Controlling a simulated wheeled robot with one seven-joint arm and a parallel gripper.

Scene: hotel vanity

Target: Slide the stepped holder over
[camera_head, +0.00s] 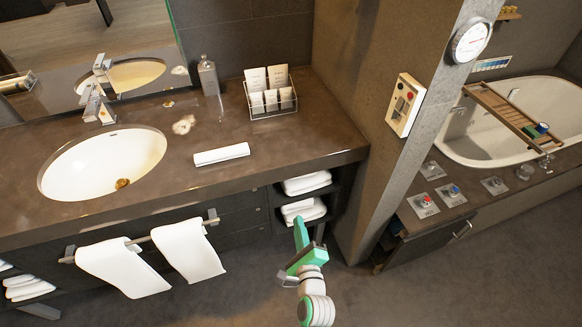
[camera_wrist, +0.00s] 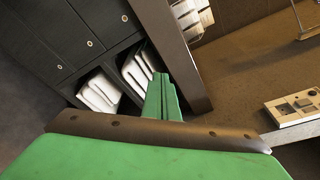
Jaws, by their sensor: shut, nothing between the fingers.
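The stepped holder (camera_head: 273,114) is a clear, thin-framed rack with white cards in a taller back row and lower front rows. It stands on the brown vanity counter near its right end, by the wall. Part of it shows at the top of the wrist view (camera_wrist: 192,22). My green gripper (camera_head: 299,226) is in front of the counter, at the open towel shelves, apart from the holder. In the wrist view its fingers (camera_wrist: 162,82) are together and empty.
A white oblong item (camera_head: 221,155) lies on the counter left of the holder. A grey bottle (camera_head: 208,76) stands behind it. The basin (camera_head: 103,164) is further left. A wall control box (camera_head: 404,105) is at the right. Bare counter lies in front of the holder.

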